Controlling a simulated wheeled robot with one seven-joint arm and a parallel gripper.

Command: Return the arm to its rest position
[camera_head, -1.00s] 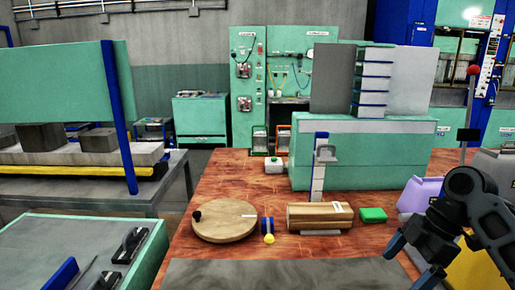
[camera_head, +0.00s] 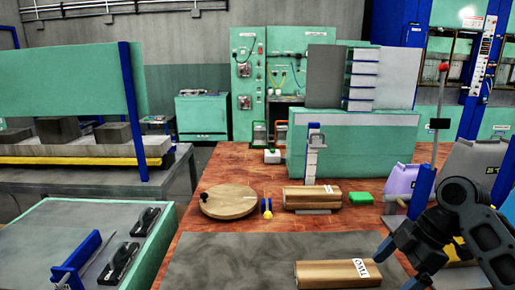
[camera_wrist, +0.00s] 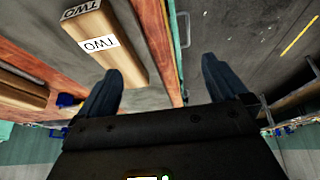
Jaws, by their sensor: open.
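My gripper (camera_head: 402,264) is at the lower right in the head view, on my dark, folded arm, with its fingers pointing down and left. In the wrist view the two blue-grey fingers (camera_wrist: 163,85) stand wide apart with nothing between them. A wooden block labelled TWO (camera_head: 325,275) lies on the grey mat (camera_head: 225,257) near the bottom of the head view, to the left of my gripper. The block also shows at the upper left of the wrist view (camera_wrist: 108,48), apart from the fingers.
A blue post (camera_head: 422,190) rises beside my arm. The mat's left part is clear.

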